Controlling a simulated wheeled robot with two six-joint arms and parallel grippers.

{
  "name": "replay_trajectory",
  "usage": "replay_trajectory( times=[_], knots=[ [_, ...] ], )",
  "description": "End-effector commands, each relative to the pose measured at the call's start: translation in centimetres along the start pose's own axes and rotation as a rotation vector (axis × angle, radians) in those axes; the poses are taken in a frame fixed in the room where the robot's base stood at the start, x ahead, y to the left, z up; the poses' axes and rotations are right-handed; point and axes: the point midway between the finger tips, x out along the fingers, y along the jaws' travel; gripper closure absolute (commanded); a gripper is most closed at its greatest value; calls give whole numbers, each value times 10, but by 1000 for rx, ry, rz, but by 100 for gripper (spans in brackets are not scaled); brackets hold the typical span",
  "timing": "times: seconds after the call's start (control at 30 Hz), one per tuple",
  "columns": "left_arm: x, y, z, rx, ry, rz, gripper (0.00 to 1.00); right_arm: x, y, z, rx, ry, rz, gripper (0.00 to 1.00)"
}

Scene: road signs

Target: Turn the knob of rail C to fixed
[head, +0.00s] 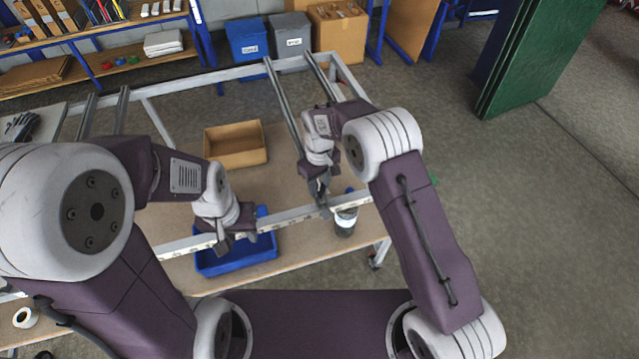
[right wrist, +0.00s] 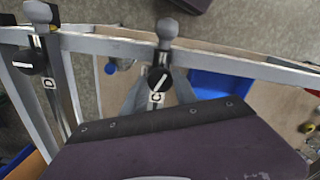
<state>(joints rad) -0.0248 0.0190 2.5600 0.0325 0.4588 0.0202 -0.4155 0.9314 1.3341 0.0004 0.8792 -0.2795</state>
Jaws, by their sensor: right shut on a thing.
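The knob of rail C (right wrist: 159,80) is a black disc with a white line, above a label C (right wrist: 155,98) in the right wrist view. Its line is tilted a little from upright. My right gripper (head: 323,206) is at the front bar in the head view. In the right wrist view its grey fingers (right wrist: 158,98) are shut on this knob, one on each side. My left gripper (head: 222,245) is by the front bar further left; its opening is unclear. Rail C itself is partly hidden by my right arm in the head view.
Another black knob (right wrist: 37,61) with label D is left of it in the right wrist view. A blue tray (head: 240,268) lies under the front bar. A cardboard tray (head: 235,145) and a dark jar (head: 345,222) are on the board. Bins (head: 247,41) stand behind the frame.

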Motion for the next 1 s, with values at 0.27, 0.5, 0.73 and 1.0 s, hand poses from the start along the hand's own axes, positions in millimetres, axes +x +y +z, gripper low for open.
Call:
replay_trajectory(
  times=[0.27,0.5,0.73,1.0],
  knots=[
    [-4,0,0,0,0,0,64,-4,2,-4,260,13,3,100],
    [-6,0,-1,0,0,0,64,-5,2,-4,488,15,1,100],
    [-7,0,-1,0,0,0,64,-5,2,-4,705,17,0,100],
    [-8,0,-1,0,0,0,64,-5,2,-5,932,18,-2,100]
  ],
)
